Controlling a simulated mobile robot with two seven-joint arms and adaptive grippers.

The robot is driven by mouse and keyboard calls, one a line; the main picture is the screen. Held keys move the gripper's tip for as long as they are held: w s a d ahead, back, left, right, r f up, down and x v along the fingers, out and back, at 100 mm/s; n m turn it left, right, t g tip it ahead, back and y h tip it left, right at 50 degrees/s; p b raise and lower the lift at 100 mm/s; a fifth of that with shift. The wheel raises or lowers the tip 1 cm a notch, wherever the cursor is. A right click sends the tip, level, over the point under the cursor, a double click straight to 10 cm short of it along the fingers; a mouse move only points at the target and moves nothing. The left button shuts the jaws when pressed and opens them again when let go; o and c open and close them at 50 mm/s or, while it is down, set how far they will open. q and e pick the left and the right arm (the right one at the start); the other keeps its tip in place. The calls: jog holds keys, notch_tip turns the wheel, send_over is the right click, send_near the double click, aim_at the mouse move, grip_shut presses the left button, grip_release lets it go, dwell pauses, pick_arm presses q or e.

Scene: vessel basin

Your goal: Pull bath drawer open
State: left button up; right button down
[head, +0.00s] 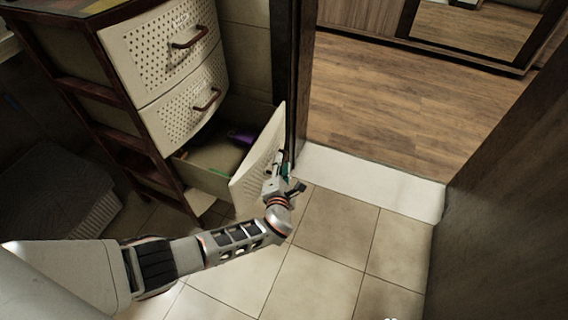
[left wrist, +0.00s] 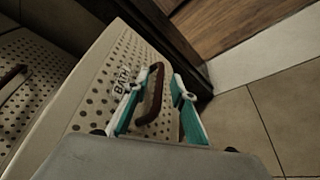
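The bath drawer is the lowest cream perforated drawer front (head: 256,165) in the head view, standing well out from its cabinet. Its front bears the word "BATH" in the left wrist view (left wrist: 95,92). Its brown curved handle (left wrist: 152,97) lies between the two teal-and-white fingers of my left gripper (left wrist: 164,84). The fingers are apart, with a visible gap between the handle and the right-hand finger. In the head view my left gripper (head: 284,180) is at the drawer front and hides the handle.
Two closed drawers (head: 165,45) (head: 187,105) with brown handles sit above. A purple item (head: 241,137) lies inside the open drawer. A dark door frame (head: 293,75) stands close to the drawer's right. Tiled floor (head: 325,225) in front is clear.

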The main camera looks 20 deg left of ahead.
pick_arm(q)
jog(key=shift+w, duration=0.25)
pick_arm(e)
jog(key=shift+w+a+r, duration=0.1)
jog(key=shift+w+r, duration=0.2)
pick_arm(q)
grip_shut()
pick_arm(e)
jog(key=shift+s+f, duration=0.15)
jog(key=shift+f, duration=0.05)
pick_arm(q)
jog(key=d, duration=0.4)
jog(key=shift+s+d, duration=0.1)
jog(key=shift+d, duration=0.25)
grip_release()
pick_arm(e)
jog(key=shift+r, duration=0.2)
